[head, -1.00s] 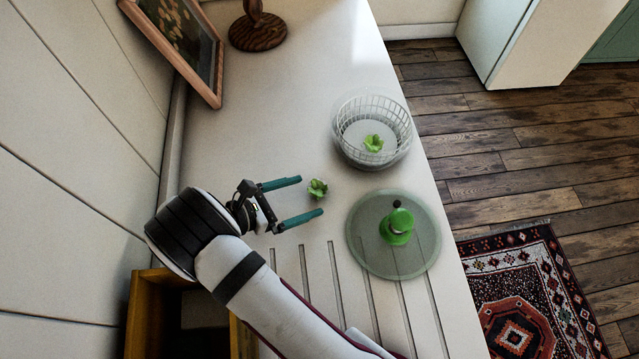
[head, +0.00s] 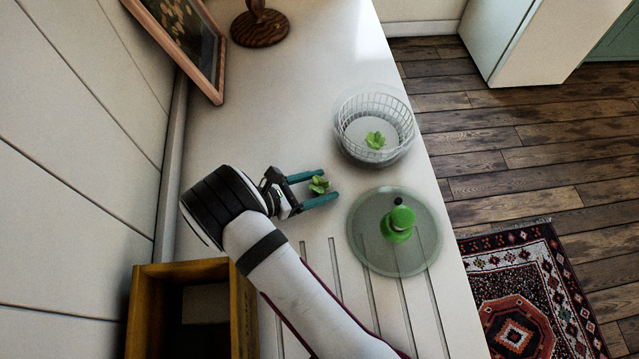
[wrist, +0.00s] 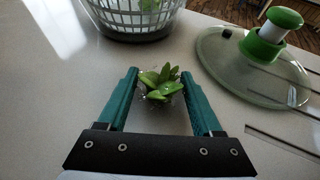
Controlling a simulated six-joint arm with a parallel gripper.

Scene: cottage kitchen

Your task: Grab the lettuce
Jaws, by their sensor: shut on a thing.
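A small green lettuce piece (head: 319,186) is on the white counter (head: 250,110), between the teal fingers of my gripper (head: 328,184). My gripper is shut on it, with one finger on each side near the tips. In the wrist view the lettuce (wrist: 161,86) shows upright between the two fingertips, leaves fanned out. Another green lettuce piece (head: 375,140) lies inside the white wire basket (head: 404,112) in a clear bowl, behind and right of my gripper.
A round clear lid (head: 372,248) with a green knob (head: 398,222) lies just right of my gripper. A wooden crate (head: 242,318) is at the front left. A picture frame (head: 205,60) and a wooden stand (head: 260,28) are at the back. The counter drops off on the right.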

